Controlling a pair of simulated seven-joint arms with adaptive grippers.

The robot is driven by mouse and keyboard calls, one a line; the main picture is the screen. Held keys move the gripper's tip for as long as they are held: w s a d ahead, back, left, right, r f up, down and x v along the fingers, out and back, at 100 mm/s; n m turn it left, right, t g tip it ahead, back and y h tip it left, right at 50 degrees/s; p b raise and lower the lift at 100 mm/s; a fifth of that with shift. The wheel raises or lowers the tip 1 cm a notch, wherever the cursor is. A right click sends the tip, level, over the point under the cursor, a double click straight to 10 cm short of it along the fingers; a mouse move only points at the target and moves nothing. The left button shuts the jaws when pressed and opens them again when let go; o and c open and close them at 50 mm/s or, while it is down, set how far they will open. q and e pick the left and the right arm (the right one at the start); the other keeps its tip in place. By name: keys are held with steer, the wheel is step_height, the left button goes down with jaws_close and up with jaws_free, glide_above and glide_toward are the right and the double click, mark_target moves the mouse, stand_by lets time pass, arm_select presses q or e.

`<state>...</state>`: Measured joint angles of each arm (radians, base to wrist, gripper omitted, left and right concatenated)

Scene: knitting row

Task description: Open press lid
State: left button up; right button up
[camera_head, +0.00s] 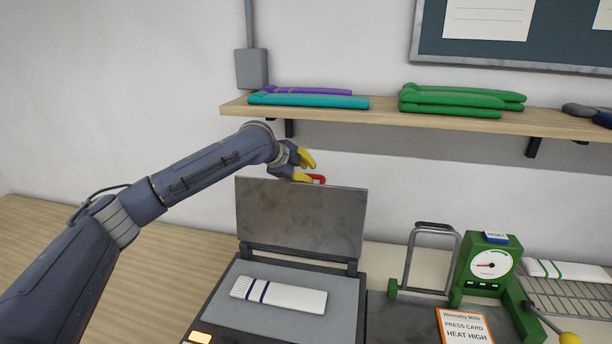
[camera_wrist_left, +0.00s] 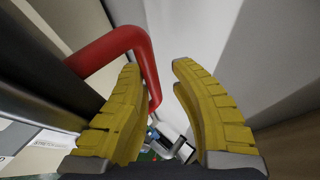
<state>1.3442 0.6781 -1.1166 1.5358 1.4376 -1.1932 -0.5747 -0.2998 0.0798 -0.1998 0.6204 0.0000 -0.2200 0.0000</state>
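The press lid (camera_head: 300,215) is a grey metal plate standing raised, near upright, on a hinge behind the press bed. Its red handle (camera_head: 320,178) sits at the lid's top edge and shows large in the left wrist view (camera_wrist_left: 108,47). My left gripper (camera_head: 311,170) is at that top edge, its yellow fingers apart. In the wrist view, part of the handle runs between the fingers (camera_wrist_left: 156,75), close to the left one; contact is unclear. A white knitted piece with dark blue stripes (camera_head: 282,292) lies on the grey press bed (camera_head: 335,320). My right gripper is not visible.
A green device with a dial (camera_head: 491,264) and a metal frame (camera_head: 428,262) stand right of the press, by a card reading "PRESS CARD HEAT HIGH" (camera_head: 465,327). A wooden shelf (camera_head: 385,114) with folded knits is above. The wooden surface at left (camera_head: 140,260) is clear.

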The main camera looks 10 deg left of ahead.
arm_select(q)
steer(key=shift+s+a+f, duration=0.1)
steer(key=shift+a+f, duration=0.05)
steer(key=shift+f, duration=0.7)
steer(key=v, duration=0.7)
steer(key=r+v, duration=0.1)
steer(key=v, duration=0.2)
steer(key=shift+w, duration=0.25)
steer(key=shift+v, duration=1.15)
steer(key=shift+r, duration=0.15)
